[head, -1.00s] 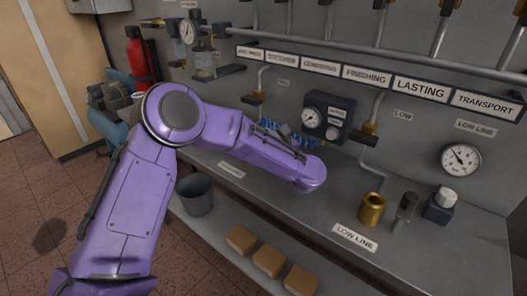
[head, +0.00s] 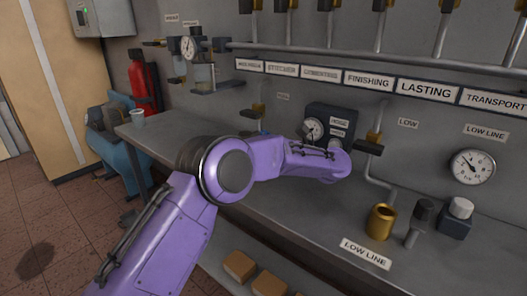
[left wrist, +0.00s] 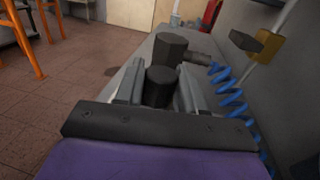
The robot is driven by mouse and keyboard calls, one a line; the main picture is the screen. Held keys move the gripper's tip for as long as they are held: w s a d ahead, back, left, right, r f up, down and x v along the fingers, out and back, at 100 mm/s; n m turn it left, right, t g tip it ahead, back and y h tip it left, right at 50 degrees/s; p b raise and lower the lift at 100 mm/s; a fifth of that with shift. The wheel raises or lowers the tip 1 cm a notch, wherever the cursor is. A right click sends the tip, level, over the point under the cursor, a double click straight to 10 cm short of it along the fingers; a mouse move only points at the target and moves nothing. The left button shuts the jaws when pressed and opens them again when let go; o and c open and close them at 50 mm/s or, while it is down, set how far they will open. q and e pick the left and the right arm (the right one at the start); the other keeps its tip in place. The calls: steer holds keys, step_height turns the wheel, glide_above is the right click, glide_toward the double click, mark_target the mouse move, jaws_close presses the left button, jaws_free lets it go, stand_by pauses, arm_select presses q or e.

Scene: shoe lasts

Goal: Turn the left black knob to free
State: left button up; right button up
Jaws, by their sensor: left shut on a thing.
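In the left wrist view my left gripper (left wrist: 160,78) has its two grey fingers on either side of a short black round knob (left wrist: 160,90) and is shut on it. Just beyond the knob stands a larger black many-sided block (left wrist: 174,48) with a dark fitting on its right. In the head view my purple arm hides the left gripper and the knob it holds. The dark regulator box (head: 343,117) with a gauge and small labels shows just behind my wrist. My right gripper is not in view.
A blue coiled hose (left wrist: 231,88) hangs right of the fingers. On the bench's right are a brass cup (head: 381,222), a black-topped fitting (head: 420,216) and a white-topped block (head: 457,217). A black valve handle (head: 368,147) juts out near my wrist.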

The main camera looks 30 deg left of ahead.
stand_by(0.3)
arm_select(q)
steer(key=o, duration=0.9)
steer(key=d, duration=0.7)
steer(key=w+d+b, duration=0.1)
steer(key=d, duration=0.2)
steer(key=shift+d, duration=0.25)
